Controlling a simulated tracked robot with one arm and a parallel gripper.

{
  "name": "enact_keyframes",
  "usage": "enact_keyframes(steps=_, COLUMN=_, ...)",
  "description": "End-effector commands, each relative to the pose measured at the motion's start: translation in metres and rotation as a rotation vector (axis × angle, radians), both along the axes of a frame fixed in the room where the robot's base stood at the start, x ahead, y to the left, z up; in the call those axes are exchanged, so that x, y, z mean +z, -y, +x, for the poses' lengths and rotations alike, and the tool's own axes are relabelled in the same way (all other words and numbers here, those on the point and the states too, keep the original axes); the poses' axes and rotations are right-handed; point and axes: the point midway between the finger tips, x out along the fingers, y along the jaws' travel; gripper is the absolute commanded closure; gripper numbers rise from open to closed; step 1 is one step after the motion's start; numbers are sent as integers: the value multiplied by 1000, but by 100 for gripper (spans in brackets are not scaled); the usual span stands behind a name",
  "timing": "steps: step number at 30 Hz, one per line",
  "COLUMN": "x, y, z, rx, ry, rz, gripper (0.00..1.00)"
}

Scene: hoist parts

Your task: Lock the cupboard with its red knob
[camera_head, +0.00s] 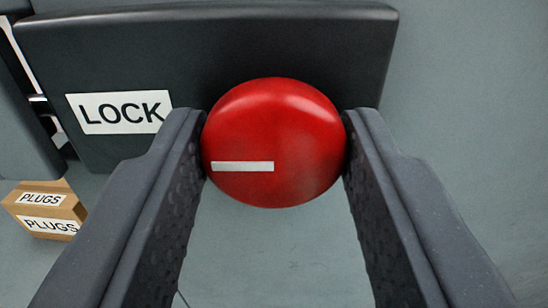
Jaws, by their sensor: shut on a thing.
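The red knob (273,130) is a round red disc in the middle of the head view, in front of a dark panel (290,45). A white bar mark on the knob lies level, running from near its centre to the left. A white label reading LOCK (119,112) is on the panel, left of the knob. My gripper (274,148) is shut on the knob, with one dark finger pressed to its left side and one to its right. The rest of the cupboard is mostly out of view.
A small brown box (45,210) labelled PLUGS sits at the lower left, beyond my left finger. A dark grey block (22,125) stands at the left edge. The grey surface right of the panel is clear.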

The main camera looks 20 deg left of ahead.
Motion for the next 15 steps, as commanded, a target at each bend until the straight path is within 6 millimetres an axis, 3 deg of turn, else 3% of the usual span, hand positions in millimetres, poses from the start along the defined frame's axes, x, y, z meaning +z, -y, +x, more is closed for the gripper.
enact_keyframes(steps=13, x=-3, y=0, z=0, rx=0, ry=-8, rz=9, gripper=85)
enact_keyframes(steps=14, x=-3, y=0, z=0, rx=0, ry=-8, rz=9, gripper=59)
enact_keyframes(steps=15, x=-3, y=0, z=0, rx=0, ry=-8, rz=9, gripper=48)
